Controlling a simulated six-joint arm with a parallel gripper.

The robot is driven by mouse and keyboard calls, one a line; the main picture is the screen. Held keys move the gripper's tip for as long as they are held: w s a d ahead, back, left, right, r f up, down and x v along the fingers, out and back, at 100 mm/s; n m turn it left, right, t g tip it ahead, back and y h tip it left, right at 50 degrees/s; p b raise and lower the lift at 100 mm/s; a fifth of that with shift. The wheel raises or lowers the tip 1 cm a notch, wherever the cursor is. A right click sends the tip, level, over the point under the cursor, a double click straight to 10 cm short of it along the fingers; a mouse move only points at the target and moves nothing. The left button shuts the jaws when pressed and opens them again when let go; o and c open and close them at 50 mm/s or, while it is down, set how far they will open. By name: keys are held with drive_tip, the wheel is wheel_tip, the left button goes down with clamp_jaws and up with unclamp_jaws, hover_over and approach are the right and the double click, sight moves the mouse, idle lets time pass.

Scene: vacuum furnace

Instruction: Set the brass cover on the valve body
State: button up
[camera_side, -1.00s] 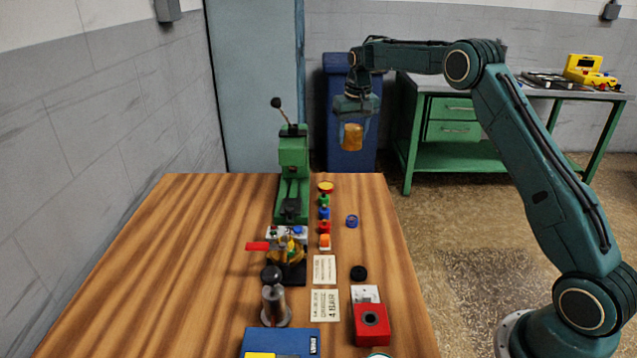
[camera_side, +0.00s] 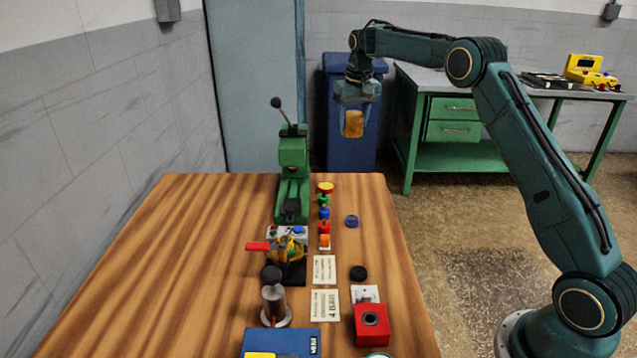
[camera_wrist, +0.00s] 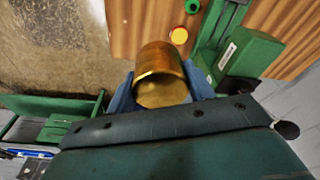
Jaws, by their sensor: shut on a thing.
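The brass cover (camera_side: 353,124) is a gold-coloured cup shape, held high in the air beyond the table's far right corner. My gripper (camera_side: 354,108) is shut on it. In the wrist view the cover (camera_wrist: 161,75) sits between my blue-grey fingers (camera_wrist: 160,92), its open end facing the camera. The valve body (camera_side: 286,252), brass-coloured with a red lever (camera_side: 257,246), stands on a dark base in the middle of the table, below and to the left of my gripper. Its top is too small to make out clearly.
A green press (camera_side: 293,175) with a raised lever stands behind the valve. Several small coloured parts (camera_side: 324,213) line up to its right. A metal cylinder (camera_side: 274,302), red box (camera_side: 371,324) and blue box (camera_side: 281,342) are in front. The table's left side (camera_side: 180,270) is clear.

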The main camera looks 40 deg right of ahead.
drive_tip(key=a+f+n, duration=0.2)
drive_tip(key=a+f, duration=0.2)
drive_tip(key=a, duration=1.3)
drive_tip(key=n, duration=0.2)
hover_over(285, 234)
drive_tip(key=shift+y, duration=0.4)
wheel_tip(285, 234, down, 4)
drive_tip(key=shift+f, duration=0.2)
drive_tip(key=shift+f, duration=0.1)
drive_tip(key=shift+f, duration=1.05)
drive_tip(key=shift+f, duration=2.95)
idle(0.4)
